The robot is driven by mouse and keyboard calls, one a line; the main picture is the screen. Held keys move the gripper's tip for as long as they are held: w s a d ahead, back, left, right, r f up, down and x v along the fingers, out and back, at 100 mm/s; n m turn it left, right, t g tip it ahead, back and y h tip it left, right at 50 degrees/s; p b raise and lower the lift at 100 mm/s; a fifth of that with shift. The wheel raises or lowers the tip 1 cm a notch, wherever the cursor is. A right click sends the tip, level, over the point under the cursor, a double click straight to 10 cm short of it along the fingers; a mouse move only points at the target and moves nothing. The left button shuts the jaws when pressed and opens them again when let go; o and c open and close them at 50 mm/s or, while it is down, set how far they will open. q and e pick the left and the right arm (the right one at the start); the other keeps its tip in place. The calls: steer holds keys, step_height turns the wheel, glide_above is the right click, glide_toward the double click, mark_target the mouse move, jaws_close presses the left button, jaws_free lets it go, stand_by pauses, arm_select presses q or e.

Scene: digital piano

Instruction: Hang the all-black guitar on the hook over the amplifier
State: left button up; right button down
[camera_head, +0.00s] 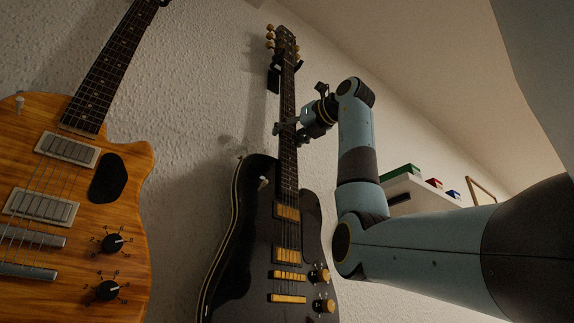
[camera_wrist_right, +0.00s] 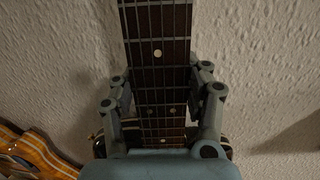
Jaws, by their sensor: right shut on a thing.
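The black guitar (camera_head: 262,225) with gold-coloured hardware is upright against the wall, headstock up. Its headstock is at a dark wall hook (camera_head: 273,79); I cannot tell whether its weight rests there. My right gripper (camera_head: 288,130) is shut on the guitar's neck, a little above the body. In the right wrist view the fretted neck (camera_wrist_right: 157,50) runs between the two fingers of the gripper (camera_wrist_right: 162,88). The amplifier is not in view. My left gripper is not in view.
An orange wood-grain guitar (camera_head: 60,190) is at the left, and part of it shows in the wrist view (camera_wrist_right: 35,152). A white shelf (camera_head: 420,197) with small coloured boxes is on the right, partly behind my right arm. A framed picture (camera_head: 482,192) is beyond it.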

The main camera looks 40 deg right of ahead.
steer(key=shift+s+r, duration=0.15)
steer(key=shift+r, duration=0.05)
steer(key=c, duration=0.9)
jaws_free()
steer(key=shift+c, duration=0.2)
steer(key=o, duration=0.4)
steer(key=shift+s+a, duration=0.2)
steer(key=shift+o, duration=0.2)
steer(key=shift+w+d+f, duration=0.15)
steer(key=shift+w+f, duration=0.15)
steer(key=shift+f, duration=0.1)
steer(key=shift+s+f+b, duration=0.1)
steer(key=shift+s+b, duration=0.45)
steer(key=shift+s, duration=2.1)
steer(key=s+f, duration=0.1)
steer(key=s, duration=1.1)
steer(key=shift+a, duration=0.4)
steer(key=shift+w+f, duration=0.1)
steer(key=shift+f, duration=0.05)
